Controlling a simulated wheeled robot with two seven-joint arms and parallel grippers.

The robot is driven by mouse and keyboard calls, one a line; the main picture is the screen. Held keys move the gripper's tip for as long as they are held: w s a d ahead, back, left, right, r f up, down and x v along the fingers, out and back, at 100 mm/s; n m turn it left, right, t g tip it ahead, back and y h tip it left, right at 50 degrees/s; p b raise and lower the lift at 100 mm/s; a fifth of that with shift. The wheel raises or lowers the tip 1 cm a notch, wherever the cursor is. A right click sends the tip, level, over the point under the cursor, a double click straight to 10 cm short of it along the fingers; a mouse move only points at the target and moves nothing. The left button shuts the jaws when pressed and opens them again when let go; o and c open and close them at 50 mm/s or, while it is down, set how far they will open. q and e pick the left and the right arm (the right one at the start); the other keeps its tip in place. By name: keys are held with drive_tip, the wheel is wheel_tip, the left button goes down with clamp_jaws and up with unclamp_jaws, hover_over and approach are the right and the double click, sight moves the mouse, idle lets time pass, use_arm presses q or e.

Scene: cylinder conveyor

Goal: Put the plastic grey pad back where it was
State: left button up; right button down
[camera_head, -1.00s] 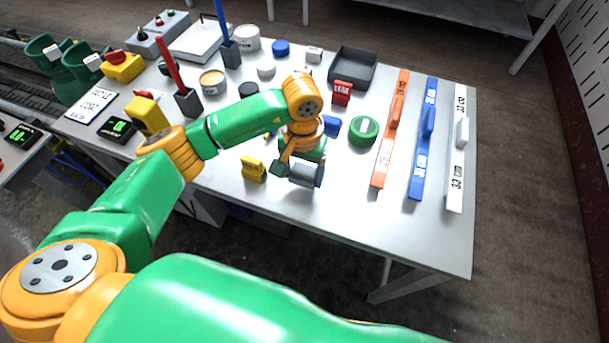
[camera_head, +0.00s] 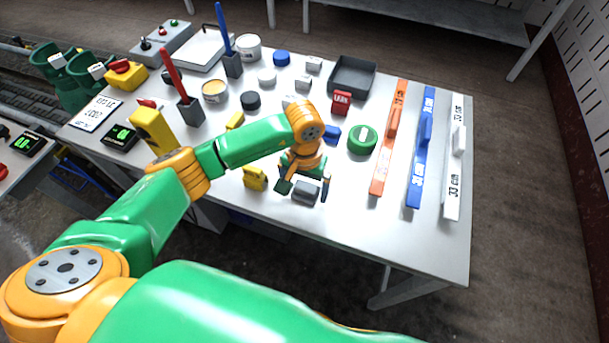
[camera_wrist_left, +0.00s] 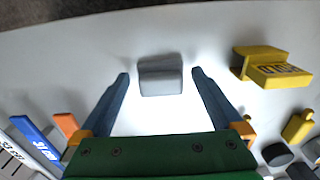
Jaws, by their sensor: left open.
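The grey pad (camera_head: 305,191) rests on the white table near its front edge. In the left wrist view the grey pad (camera_wrist_left: 160,76) shows whole, with a small shadow beside it. My left gripper (camera_head: 304,187) is open above the pad. In the wrist view its two fingertips (camera_wrist_left: 160,75) stand to either side of the pad, with a clear gap on each side. My right gripper is out of view.
A yellow block (camera_head: 255,178) stands close to the left of the pad. A green round piece (camera_head: 362,139), a blue piece (camera_head: 332,133) and a red block (camera_head: 341,102) lie behind. Orange (camera_head: 378,179), blue (camera_head: 415,193) and white (camera_head: 452,202) bars lie at right. The front right table is clear.

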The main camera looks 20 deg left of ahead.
sight(304, 190)
use_arm(q)
wheel_tip(304, 190, up, 11)
drive_tip(key=b, duration=0.2)
idle(0.3)
